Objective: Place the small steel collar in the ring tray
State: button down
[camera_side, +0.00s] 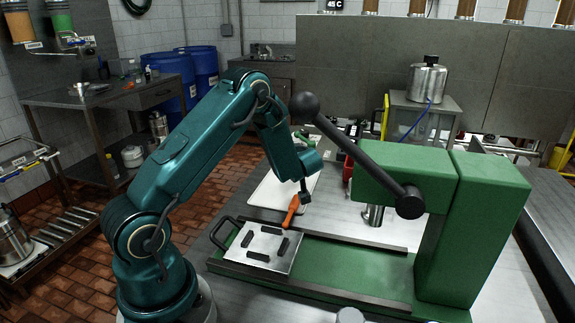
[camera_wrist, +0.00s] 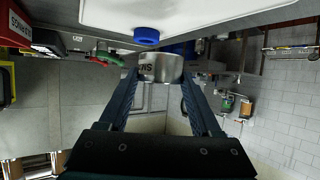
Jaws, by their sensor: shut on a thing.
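My gripper (camera_wrist: 160,78) is shut on a small steel collar (camera_wrist: 162,67), a short shiny cylinder with dark lettering, held across its sides between the two dark fingers. In the side view my gripper (camera_side: 305,190) hangs above the front right part of a white tray (camera_side: 267,192), which seems to be the ring tray. The collar cannot be made out there. In the wrist view the white tray (camera_wrist: 190,10) fills the top edge. A blue ring (camera_wrist: 145,36) appears at the tray's near edge, just beyond the collar. Contact between collar and tray cannot be told.
An orange-handled tool (camera_side: 291,211) lies just below my gripper. A green press (camera_side: 440,220) with a long black lever (camera_side: 350,145) stands close on the right. A steel plate with black bars (camera_side: 262,260) is in front. A green-handled item (camera_side: 303,139) lies behind the gripper.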

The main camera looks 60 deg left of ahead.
aim_at(288, 188)
jog(key=shift+w+d+f, duration=0.25)
jog(key=shift+w+f, duration=0.1)
jog(key=shift+w, duration=0.2)
jog(key=shift+f, duration=2)
jog(key=shift+f, duration=0.1)
jog(key=shift+c, duration=0.4)
grip_release()
jog(key=shift+f, duration=0.1)
jog(key=shift+d+r, duration=0.25)
jog(key=shift+r, duration=0.1)
jog(key=v, duration=0.5)
notch_tip(288, 188, up, 7)
jog(key=shift+a+f, duration=0.15)
jog(key=shift+a, duration=0.1)
